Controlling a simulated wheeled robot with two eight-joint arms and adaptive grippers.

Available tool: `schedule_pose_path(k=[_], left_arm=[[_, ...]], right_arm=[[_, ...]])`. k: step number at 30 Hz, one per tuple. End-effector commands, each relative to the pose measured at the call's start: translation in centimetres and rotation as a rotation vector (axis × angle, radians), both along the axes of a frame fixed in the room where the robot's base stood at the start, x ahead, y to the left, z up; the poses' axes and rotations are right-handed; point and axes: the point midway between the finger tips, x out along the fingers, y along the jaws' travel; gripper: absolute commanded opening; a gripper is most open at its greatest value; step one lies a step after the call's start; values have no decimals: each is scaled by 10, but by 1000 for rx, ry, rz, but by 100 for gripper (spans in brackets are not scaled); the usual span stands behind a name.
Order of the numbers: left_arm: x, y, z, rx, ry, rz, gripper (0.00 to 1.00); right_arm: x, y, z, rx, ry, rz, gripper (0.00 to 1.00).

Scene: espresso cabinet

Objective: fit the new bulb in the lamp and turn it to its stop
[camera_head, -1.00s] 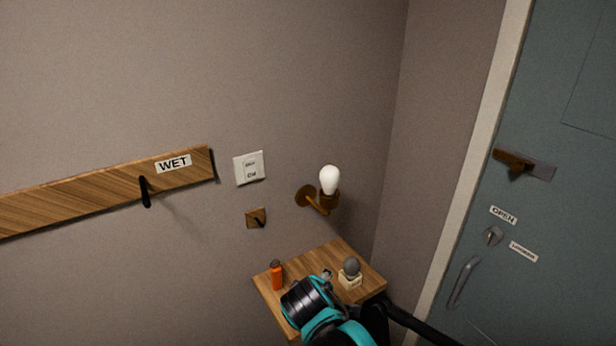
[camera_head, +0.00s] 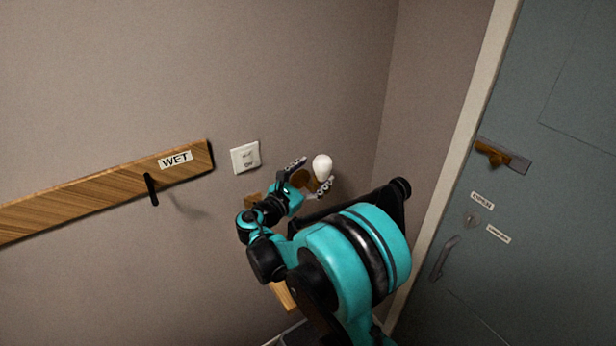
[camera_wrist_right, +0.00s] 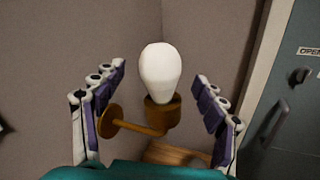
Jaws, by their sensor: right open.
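A white bulb (camera_head: 322,167) stands upright in the brass wall lamp (camera_head: 301,178). In the right wrist view the bulb (camera_wrist_right: 159,78) sits in the lamp's socket (camera_wrist_right: 162,112), whose arm runs to a round wall plate at the left. How deep the bulb is seated I cannot tell. My right gripper (camera_head: 308,175) is at the lamp, with its fingers spread. In the wrist view the fingers of the right gripper (camera_wrist_right: 160,100) stand left and right of the bulb, apart from it, holding nothing. My left gripper is out of view.
A small wooden shelf (camera_head: 283,296) below is mostly hidden behind my right arm. A white switch plate (camera_head: 245,156) and a wooden rail with a black hook (camera_head: 151,189) are on the wall at left. A blue-grey door (camera_head: 540,220) stands at right.

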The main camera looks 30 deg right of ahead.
Motion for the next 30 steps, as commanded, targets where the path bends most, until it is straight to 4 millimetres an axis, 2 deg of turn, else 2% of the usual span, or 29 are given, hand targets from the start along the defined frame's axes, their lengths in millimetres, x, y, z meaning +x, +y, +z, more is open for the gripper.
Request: schedule_pose_path(k=[3, 9, 20, 26, 27, 30], left_arm=[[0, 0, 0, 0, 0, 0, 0], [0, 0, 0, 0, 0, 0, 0], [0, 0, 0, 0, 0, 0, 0], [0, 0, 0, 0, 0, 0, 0], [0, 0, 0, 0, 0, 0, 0], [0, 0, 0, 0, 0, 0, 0]], right_arm=[[8, -19, 0, 1, -1, -3, 72], [18, -39, 0, 2, -1, -1, 72], [21, -44, 0, 3, -2, 2, 72], [21, -44, 0, 3, -2, 1, 22], [21, -43, 0, 3, -2, 2, 17], [21, -43, 0, 3, -2, 0, 17]])
